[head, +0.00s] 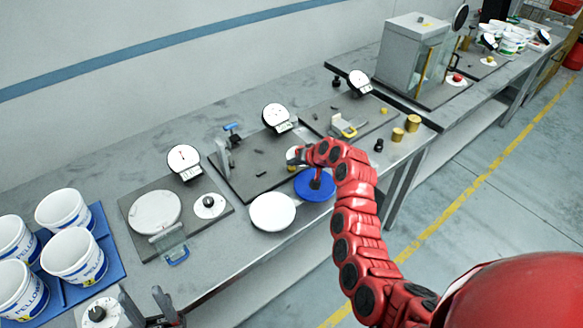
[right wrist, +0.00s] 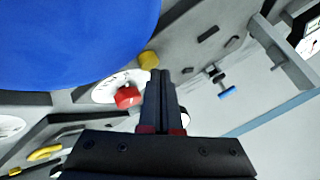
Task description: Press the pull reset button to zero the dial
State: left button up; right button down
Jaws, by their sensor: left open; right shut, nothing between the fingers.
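In the head view my right gripper (head: 299,157) is over the middle station and largely covers this plate. A white-faced dial (head: 276,117) stands behind it, its reading too small to tell. My left gripper (head: 142,300) is open at the lower left, away from the stations.
A blue disc (head: 314,187) and a white disc (head: 272,212) lie near the bench's front edge. A left station has another dial (head: 184,160) and a black knob (head: 209,202). White buckets (head: 75,254) stand at the left. Brass weights (head: 412,123) stand to the right.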

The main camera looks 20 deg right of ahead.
jog(key=shift+f+b, duration=0.45)
jog(key=shift+f, duration=0.1)
jog(key=shift+r, duration=0.15)
dwell(0.5)
jog(key=shift+r, duration=0.8)
notch_tip(320, 180, up, 5)
jog(key=shift+p, duration=0.75)
